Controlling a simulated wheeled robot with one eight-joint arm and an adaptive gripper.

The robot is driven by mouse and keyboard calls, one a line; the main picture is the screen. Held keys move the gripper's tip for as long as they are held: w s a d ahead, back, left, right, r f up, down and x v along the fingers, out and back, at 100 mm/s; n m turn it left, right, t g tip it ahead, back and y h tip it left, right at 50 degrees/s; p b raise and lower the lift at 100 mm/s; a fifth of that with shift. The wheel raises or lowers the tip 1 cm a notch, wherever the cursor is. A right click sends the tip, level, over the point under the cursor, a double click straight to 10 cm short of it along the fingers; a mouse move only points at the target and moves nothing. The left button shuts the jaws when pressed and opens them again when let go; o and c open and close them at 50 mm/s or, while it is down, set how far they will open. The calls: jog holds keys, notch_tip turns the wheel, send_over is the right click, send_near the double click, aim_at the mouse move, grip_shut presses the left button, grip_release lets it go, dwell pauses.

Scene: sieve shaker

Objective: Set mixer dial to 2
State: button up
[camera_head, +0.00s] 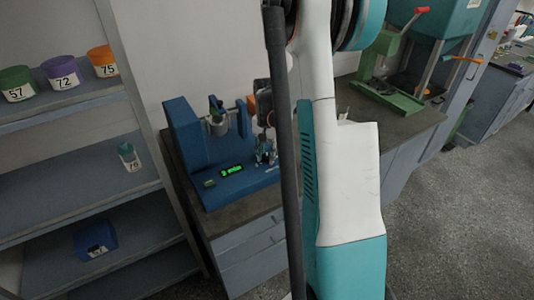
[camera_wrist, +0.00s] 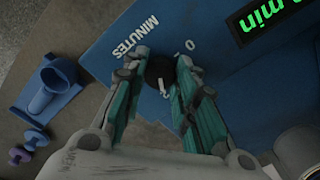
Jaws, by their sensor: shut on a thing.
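The blue mixer (camera_head: 183,128) stands on the dark counter, with a green-lit display (camera_head: 231,170) on its front panel. The display shows partly in the wrist view (camera_wrist: 265,18), where "min" can be read; its number is cut off. The black dial (camera_wrist: 160,72) with a white pointer mark sits on the blue panel beside the word MINUTES. My gripper (camera_wrist: 162,75) is around the dial, its two teal-padded fingers shut on its sides. In the head view my gripper (camera_head: 264,152) is over the panel's right part.
A shelf (camera_head: 95,203) at left holds numbered tubs (camera_head: 62,74), a small bottle (camera_head: 129,157) and a blue bin (camera_head: 96,241). A green machine (camera_head: 391,85) stands on the counter at right. A blue holder (camera_wrist: 50,90) lies left of the mixer in the wrist view.

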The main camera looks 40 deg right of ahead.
aim_at(267, 156)
jog(key=o, duration=1.1)
notch_tip(267, 156, up, 12)
dwell(0.5)
